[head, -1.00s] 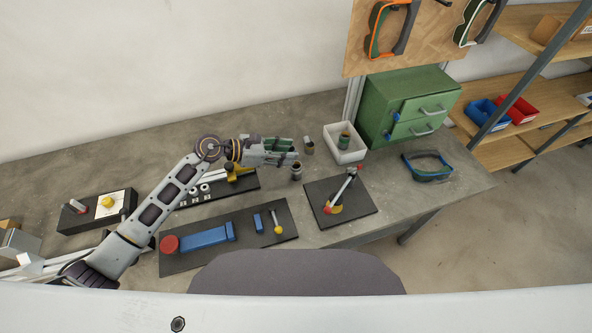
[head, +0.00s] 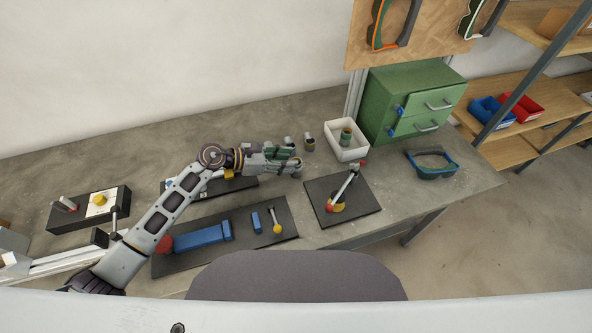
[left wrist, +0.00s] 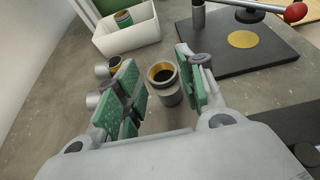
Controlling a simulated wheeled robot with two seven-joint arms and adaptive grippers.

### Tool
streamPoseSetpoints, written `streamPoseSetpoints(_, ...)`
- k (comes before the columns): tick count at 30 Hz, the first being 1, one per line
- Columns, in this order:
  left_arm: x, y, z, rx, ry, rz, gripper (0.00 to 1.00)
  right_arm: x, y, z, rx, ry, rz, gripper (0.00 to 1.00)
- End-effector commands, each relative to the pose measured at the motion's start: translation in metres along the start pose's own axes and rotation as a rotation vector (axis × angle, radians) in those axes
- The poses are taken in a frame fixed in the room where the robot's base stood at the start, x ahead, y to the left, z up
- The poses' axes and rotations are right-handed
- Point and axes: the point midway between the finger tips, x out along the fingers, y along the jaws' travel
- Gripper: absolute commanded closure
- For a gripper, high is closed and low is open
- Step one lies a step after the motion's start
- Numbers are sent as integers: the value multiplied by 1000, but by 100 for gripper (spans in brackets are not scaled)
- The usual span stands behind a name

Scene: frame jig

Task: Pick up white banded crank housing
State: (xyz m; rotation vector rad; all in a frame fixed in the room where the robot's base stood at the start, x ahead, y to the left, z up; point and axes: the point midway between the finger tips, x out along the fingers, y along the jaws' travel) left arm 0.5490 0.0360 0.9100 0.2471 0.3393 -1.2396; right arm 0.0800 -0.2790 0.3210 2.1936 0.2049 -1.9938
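A grey cylindrical crank housing (left wrist: 163,84) with a yellowish bore stands upright between the fingers of my left gripper (left wrist: 162,85) in the left wrist view. Its band colour is hard to make out. The green-padded fingers are open, one on each side, with a gap visible beside the housing. In the head view my left gripper (head: 298,160) reaches right over the bench and partly covers this housing. My right gripper is not in view.
A white bin (head: 333,148) holds a green-banded cylinder (head: 346,135). A green drawer cabinet (head: 385,92) stands behind it. A black plate with a red-knobbed lever (head: 365,208) is in front, and a blue-edged frame (head: 432,163) lies to the right. A tool mat (head: 270,238) lies nearer me.

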Motion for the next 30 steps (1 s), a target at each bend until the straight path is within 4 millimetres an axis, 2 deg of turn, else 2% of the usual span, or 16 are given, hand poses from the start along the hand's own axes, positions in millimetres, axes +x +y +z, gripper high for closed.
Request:
streamPoseSetpoints(3, 4, 0, -10, -1, 0, 0, 61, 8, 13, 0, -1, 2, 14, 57)
streamPoseSetpoints(8, 9, 0, -20, -2, -1, 0, 61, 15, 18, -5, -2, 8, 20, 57)
streamPoseSetpoints(18, 32, 0, -18, -1, -1, -1, 61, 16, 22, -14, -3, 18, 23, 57)
streamPoseSetpoints(30, 33, 0, -18, -1, 0, 0, 61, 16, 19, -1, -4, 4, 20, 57)
